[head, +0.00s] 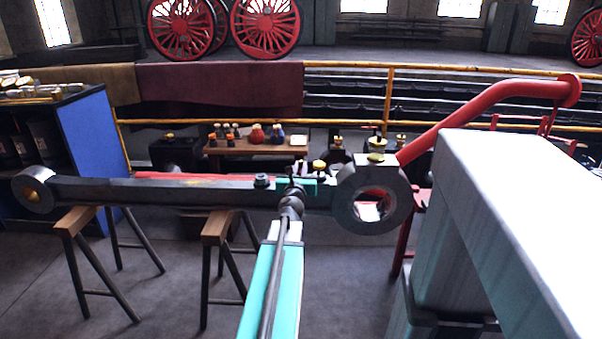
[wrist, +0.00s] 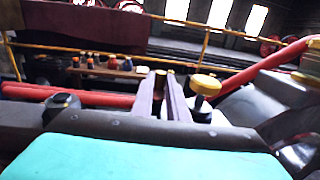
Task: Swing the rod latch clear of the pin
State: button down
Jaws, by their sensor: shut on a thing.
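The long dark steel rod (head: 190,194), with a ring at each end, lies level across the head view. My gripper (head: 297,183) is at its top edge, left of the large ring. In the wrist view, my gripper's fingers (wrist: 167,100) are closed about a small brass-coloured piece (wrist: 160,82), which seems to be the rod latch's handle; the rest of the latch is hard to make out. A yellow-topped pin (wrist: 205,88) stands just right of the fingers, apart from them. A dark bolt head (wrist: 62,105) sits on the rod to the left.
Trestles (head: 75,220) stand under the rod at left. A red curved pipe (head: 480,110) rises at right above the large ring (head: 347,200). A wooden bench (head: 255,148) with small bottles and a yellow railing (head: 388,95) are behind. Open floor lies in front.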

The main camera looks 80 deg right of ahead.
jog(key=shift+w+d+n+t+b, duration=0.15)
jog(key=shift+n+t+b, duration=0.35)
jog(key=shift+b, duration=0.85)
jog(key=c, duration=1.7)
grip_release()
jog(key=shift+a, duration=0.25)
